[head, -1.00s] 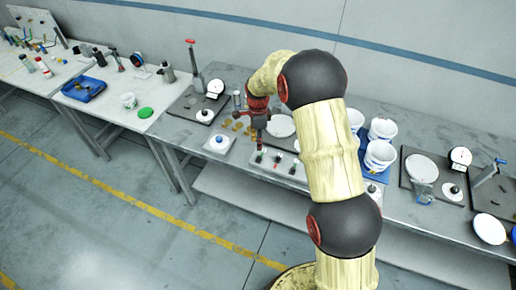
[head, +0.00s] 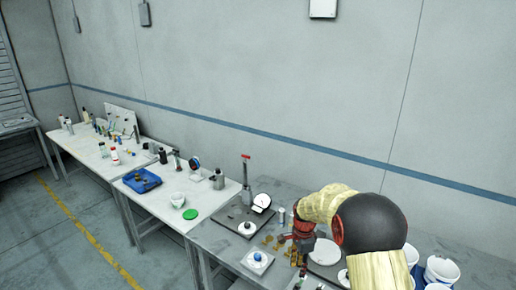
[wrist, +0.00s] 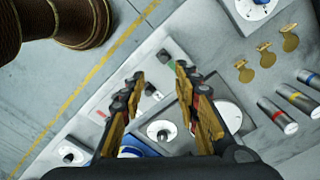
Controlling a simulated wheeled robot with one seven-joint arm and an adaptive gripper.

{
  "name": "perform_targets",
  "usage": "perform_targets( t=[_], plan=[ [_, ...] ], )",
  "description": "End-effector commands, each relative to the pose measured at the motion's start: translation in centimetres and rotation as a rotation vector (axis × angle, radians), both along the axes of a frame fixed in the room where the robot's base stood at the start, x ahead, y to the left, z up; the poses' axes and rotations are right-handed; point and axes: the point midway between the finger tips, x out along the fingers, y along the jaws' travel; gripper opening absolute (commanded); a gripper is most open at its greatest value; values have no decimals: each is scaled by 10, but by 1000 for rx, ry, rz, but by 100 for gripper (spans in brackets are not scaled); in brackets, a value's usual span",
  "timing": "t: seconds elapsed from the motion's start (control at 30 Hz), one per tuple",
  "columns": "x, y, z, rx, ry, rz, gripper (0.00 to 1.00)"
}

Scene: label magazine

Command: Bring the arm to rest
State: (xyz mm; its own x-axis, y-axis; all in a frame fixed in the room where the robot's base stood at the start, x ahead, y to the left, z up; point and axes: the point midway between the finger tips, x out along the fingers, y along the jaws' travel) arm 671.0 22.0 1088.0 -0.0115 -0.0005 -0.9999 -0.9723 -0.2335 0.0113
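My gripper (wrist: 160,76) shows in the wrist view with its two fingers apart and nothing held between them. It hangs over the grey bench, above a pale plate with small red, green and black parts. In the head view my gripper (head: 303,262) is small and dark red, low in the picture, beside a white round disc (head: 326,251). My arm reaches in from the lower right and is bent, not folded. Its lower links are out of frame.
Brass tags (wrist: 265,57) and several banded cylinders (wrist: 277,115) lie on the bench. A dial gauge (head: 261,203) and a red-handled stand (head: 246,180) are near the gripper. White tubs (head: 441,272) stand right. A blue tray (head: 142,180) is on the white table.

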Motion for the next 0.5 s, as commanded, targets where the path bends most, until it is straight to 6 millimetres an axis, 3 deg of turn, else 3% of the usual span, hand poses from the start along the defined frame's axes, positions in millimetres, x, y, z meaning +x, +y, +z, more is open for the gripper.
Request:
perform_targets(
  t=[0.1, 0.17, 0.5],
  plan=[
    [-28, -1, -16, 5, 56, 181, 32],
    [-42, -1, -16, 11, 74, 272, 32],
    [-124, -6, 34, 36, 73, 771, 32]
  ],
)
